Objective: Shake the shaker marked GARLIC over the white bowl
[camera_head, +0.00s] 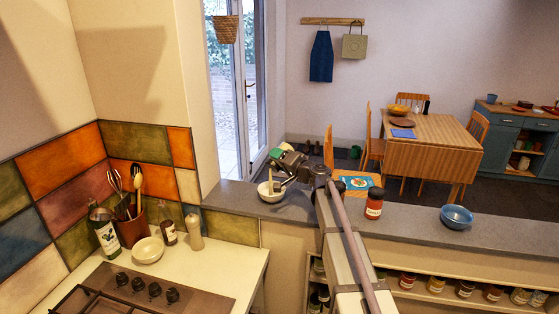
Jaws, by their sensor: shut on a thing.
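The white bowl (265,195) stands on the grey ledge at the middle. My gripper (284,167) is above and just right of the bowl. It is shut on a small shaker (278,153) with a green part, which looks tilted. Most of the shaker is hidden by the gripper, and no marking on it can be read. A pale upright shape shows at the bowl, too small to make out. Another jar (375,203), red with a dark lid and pale label, stands on the ledge right of my arm; its label is not legible.
A blue bowl (457,217) stands farther right on the ledge (415,220). A cream bowl (148,250), bottles and a utensil crock (133,228) are on the lower counter at left. Several jars fill a shelf below the ledge. The ledge between red jar and blue bowl is clear.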

